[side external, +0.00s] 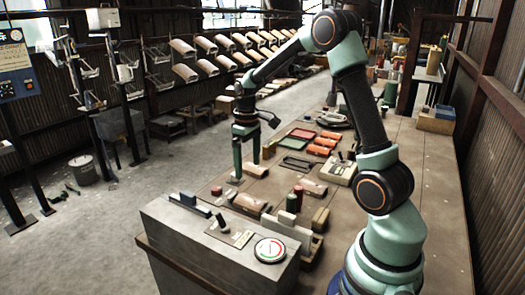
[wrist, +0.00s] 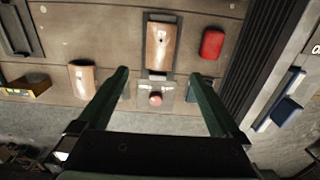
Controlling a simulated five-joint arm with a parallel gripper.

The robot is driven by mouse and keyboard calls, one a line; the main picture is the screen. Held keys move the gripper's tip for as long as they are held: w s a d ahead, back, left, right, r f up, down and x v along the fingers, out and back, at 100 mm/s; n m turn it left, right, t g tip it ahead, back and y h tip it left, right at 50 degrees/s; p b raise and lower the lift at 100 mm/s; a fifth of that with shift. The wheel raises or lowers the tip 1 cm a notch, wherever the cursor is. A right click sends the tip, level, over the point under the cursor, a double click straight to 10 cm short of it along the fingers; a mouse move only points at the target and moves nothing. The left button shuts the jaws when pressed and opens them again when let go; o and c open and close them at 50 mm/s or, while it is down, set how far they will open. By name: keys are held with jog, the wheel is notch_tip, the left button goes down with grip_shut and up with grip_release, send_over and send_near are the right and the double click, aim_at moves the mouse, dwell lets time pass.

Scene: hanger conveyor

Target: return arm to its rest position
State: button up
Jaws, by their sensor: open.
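My gripper (side external: 247,166) points down over the left edge of the long workbench (side external: 437,200) in the side view. In the wrist view my gripper (wrist: 158,75) has its two dark green fingers wide apart, with nothing held between them. Beyond the fingertips a tan curved piece (wrist: 159,47) sits in a dark frame on the bench. A small plate with a round red knob (wrist: 155,99) shows between the fingers. My arm is raised and bent, reaching out from its base at the lower right. The exact gap between fingertips and bench is hard to tell.
A grey control box (side external: 180,235) with a dial stands at the near bench end. Red, green and tan parts crowd the bench, including orange pieces (side external: 320,150). Hanging tan pieces (side external: 183,48) line the conveyor behind. A bucket (side external: 83,170) stands on the open floor at left.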

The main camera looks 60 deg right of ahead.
jog(key=shift+r, duration=0.1)
jog(key=s+a+r+t, duration=0.2)
jog(key=s+a+r, duration=0.3)
jog(key=a, duration=0.3)
jog(key=s+a+r+t, duration=0.3)
jog(key=s+a+r, duration=0.3)
jog(key=a, duration=0.3)
jog(key=shift+s+r+t, duration=0.25)
jog(key=shift+r+t, duration=0.05)
jog(key=shift+r, duration=0.05)
